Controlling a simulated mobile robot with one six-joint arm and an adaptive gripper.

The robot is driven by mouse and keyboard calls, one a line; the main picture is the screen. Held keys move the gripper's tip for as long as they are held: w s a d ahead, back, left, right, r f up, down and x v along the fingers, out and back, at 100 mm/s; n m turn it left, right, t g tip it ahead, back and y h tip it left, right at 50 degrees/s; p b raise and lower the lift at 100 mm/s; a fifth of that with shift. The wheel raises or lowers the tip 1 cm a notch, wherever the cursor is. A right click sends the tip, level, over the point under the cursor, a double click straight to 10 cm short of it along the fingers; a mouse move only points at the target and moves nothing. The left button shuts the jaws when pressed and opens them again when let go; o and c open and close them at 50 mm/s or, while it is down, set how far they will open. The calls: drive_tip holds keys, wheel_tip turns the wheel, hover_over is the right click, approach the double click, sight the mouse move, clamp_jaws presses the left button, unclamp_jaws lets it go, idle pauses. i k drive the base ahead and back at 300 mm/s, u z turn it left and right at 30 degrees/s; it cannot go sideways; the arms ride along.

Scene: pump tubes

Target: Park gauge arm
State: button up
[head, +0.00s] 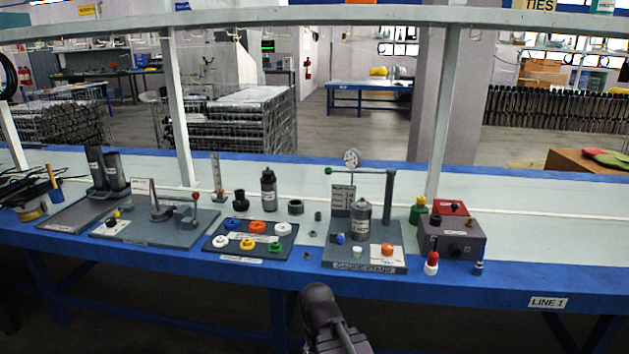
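The gauge arm (371,170) is a thin horizontal bar running left from a grey upright post (389,205) on the right-hand stand. A round white dial gauge (351,158) sits on it, and a green knob (328,171) is at its left end. The arm reaches across above a grey bottle (361,220) standing on the base plate (345,262). A grey labelled panel (342,198) stands behind the bottle. A dark link of my arm shows at the bottom middle, in front of the bench. My gripper's fingers are not visible, and nothing of mine touches the stand.
Left of the stand is a plate (282,255) of coloured caps, with a black bottle (268,190) behind. Farther left is a fixture with a red ball lever (195,197). A dark box (452,240) with knobs stands right. The blue bench edge (560,285) is clear at far right.

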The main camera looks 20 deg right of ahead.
sight(356, 161)
drive_tip(key=u, duration=0.3)
drive_tip(key=k, duration=0.85)
drive_tip(key=u, duration=0.65)
drive_tip(key=i, duration=1.25)
drive_tip(key=z, duration=0.8)
drive_tip(key=i, duration=0.75)
drive_tip(key=z, duration=0.45)
